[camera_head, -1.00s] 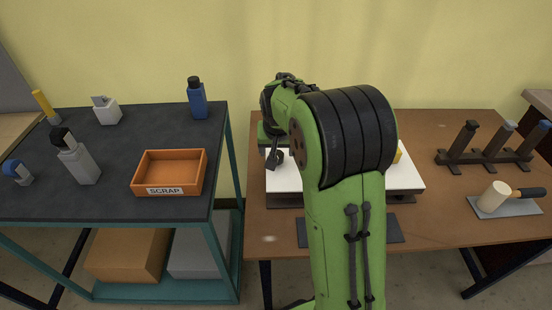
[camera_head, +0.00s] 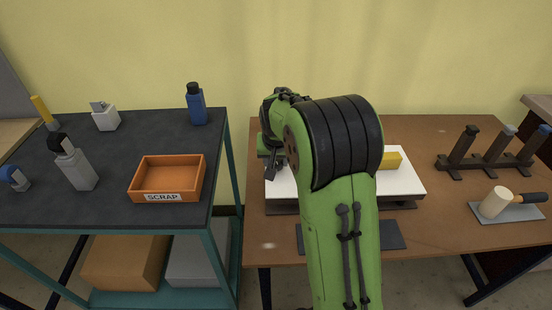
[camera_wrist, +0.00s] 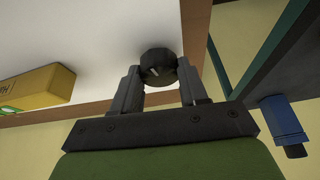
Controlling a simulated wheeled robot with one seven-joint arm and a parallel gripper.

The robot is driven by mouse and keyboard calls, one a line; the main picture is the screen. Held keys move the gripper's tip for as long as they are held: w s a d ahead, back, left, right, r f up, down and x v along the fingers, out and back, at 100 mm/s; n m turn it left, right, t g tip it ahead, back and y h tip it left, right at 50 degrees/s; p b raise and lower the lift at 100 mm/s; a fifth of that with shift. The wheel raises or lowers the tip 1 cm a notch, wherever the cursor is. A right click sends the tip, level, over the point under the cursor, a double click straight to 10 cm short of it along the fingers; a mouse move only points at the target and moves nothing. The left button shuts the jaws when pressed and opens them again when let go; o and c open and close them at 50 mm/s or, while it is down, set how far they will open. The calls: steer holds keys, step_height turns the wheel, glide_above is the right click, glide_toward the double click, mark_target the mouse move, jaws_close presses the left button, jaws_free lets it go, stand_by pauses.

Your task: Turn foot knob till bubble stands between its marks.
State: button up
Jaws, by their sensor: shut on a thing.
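The white lightbox panel (camera_head: 405,180) lies on the brown table, mostly behind my arm. In the wrist view its white face (camera_wrist: 85,35) fills the upper left. My gripper (camera_wrist: 158,70) is shut on the knob, a finger on each side. In the head view my gripper (camera_head: 275,166) is at the panel's left end and the knob is hidden. A yellow level (camera_wrist: 40,88) with a green patch lies on the panel, also in the head view (camera_head: 390,160). Its bubble cannot be made out.
A dark cart on the left holds an orange SCRAP tray (camera_head: 168,178), a blue bottle (camera_head: 196,104) and grey bottles. A dark rack (camera_head: 490,150) and a mallet-like tool (camera_head: 497,202) are at the right of the table. A dark mat (camera_head: 390,236) lies in front.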

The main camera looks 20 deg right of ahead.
steer(key=shift+m, duration=0.3)
steer(key=m+p, duration=0.1)
steer(key=m, duration=0.1)
steer(key=m+g+h+p, duration=0.1)
steer(key=m, duration=0.1)
steer(key=shift+w+a+r+h, duration=0.1)
steer(key=shift+w+a+h, duration=0.05)
steer(key=shift+h, duration=0.15)
steer(key=m+g+p, duration=0.1)
steer(key=m, duration=0.2)
steer(key=m+g+h+p, duration=0.1)
steer(key=m, duration=0.1)
steer(key=shift+w+r+m+p, duration=0.1)
steer(key=shift+w+m+p, duration=0.1)
steer(key=shift+m+p, duration=0.2)
steer(key=m+g+p, duration=0.1)
steer(key=m+p, duration=0.1)
steer(key=m, duration=0.2)
steer(key=shift+m+g, duration=0.3)
steer(key=shift+g, duration=0.1)
steer(key=m+p, duration=0.1)
steer(key=m, duration=0.1)
steer(key=m+g+p, duration=0.1)
steer(key=m, duration=0.1)
steer(key=shift+w+m+g+y+p, duration=0.15)
steer(key=shift+m+g+y+p, duration=0.15)
steer(key=shift+m, duration=0.1)
steer(key=o, duration=0.8)
steer(key=shift+o, duration=1.3)
